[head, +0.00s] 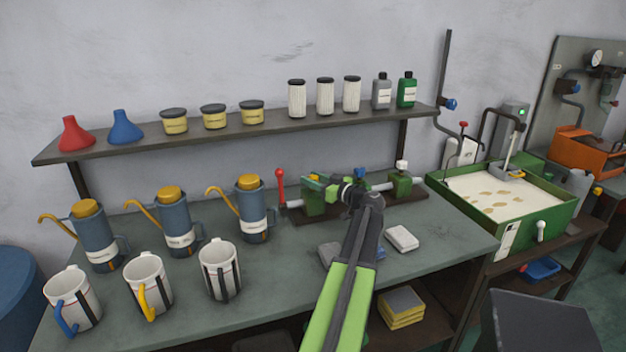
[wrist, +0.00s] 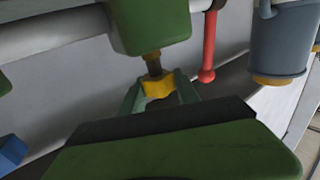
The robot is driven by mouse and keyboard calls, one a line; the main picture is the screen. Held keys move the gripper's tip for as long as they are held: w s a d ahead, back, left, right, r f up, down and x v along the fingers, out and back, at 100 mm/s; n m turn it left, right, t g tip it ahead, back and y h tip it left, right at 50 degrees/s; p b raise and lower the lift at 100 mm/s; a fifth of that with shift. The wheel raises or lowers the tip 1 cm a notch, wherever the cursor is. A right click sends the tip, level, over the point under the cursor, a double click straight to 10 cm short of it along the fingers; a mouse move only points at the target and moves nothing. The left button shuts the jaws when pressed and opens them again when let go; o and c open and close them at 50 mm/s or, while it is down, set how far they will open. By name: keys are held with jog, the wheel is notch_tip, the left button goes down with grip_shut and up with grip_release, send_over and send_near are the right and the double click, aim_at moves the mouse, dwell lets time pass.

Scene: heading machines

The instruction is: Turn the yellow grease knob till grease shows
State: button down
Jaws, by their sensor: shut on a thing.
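The yellow grease knob (wrist: 157,86) shows in the wrist view, on a short dark stem under a green block (wrist: 152,25). My gripper (wrist: 160,92) is shut on the knob, with a green finger on each side of it. I cannot make out any grease around the knob.
A red-handled lever (head: 281,187) stands left of the fixture. Blue oil cans (head: 252,212) and white jugs (head: 219,268) stand to the left on the bench (head: 285,290). A white block (head: 401,238) lies right of my arm. A shelf (head: 270,132) with bottles and filters runs above.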

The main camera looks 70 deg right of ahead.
jog(key=n+y, duration=0.1)
jog(key=y, duration=0.1)
jog(key=n+y, duration=0.2)
jog(key=n+t+y, duration=0.1)
jog(key=y, duration=0.1)
jog(key=shift+d+y, duration=0.3)
jog(key=shift+y, duration=0.1)
jog(key=shift+a+n+y, duration=0.2)
jog(key=shift+n+y, duration=1.4)
jog(key=shift+y, duration=0.5)
jog(key=c, duration=0.9)
grip_release()
jog(key=shift+w, duration=0.1)
jog(key=shift+a, duration=0.1)
